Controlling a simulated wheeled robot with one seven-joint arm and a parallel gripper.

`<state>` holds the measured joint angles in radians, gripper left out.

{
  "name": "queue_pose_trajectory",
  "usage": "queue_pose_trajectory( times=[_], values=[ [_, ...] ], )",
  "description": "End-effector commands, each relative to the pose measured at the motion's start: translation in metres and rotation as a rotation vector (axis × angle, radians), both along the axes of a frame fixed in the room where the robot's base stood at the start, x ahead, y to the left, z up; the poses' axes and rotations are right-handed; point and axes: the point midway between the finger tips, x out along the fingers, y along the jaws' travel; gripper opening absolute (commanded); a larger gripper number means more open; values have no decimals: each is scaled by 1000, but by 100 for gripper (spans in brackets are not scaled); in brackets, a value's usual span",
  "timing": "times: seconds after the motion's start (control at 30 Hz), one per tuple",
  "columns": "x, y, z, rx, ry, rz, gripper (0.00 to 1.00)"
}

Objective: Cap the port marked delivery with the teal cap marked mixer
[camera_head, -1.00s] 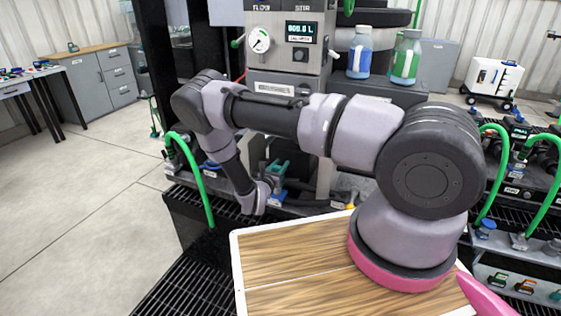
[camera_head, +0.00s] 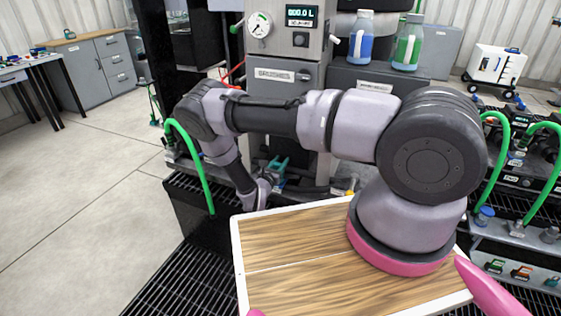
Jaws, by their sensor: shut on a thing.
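My gripper (camera_head: 263,193) is at the lower end of my bent arm, low in front of the grey machine column and just beyond the wood-topped board. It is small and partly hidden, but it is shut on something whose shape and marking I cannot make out. A teal piece (camera_head: 278,166) shows just above and right of it, among dark fittings. I cannot tell whether this is the teal cap marked mixer. The port marked delivery cannot be picked out, as no port label is readable.
The grey column (camera_head: 290,75) with a gauge stands behind my arm. Blue (camera_head: 361,42) and green (camera_head: 408,45) bottles stand beside it. A green hose (camera_head: 200,165) arches left of my gripper, and others (camera_head: 495,165) are at right. Open floor (camera_head: 85,190) lies left.

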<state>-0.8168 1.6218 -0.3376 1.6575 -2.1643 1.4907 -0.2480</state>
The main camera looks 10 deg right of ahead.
Motion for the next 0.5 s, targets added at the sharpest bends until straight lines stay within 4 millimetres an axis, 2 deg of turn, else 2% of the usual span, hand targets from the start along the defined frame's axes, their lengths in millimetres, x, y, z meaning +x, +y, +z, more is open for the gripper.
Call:
queue_pose_trajectory(
  times=[0.13, 0.17, 0.23, 0.5],
  values=[
    [0, 0, 0, 0, 0, 0, 0],
    [0, 0, 0, 0, 0, 0, 45],
    [0, 0, 0, 0, 0, 0, 72],
    [0, 0, 0, 0, 0, 0, 72]
  ],
)
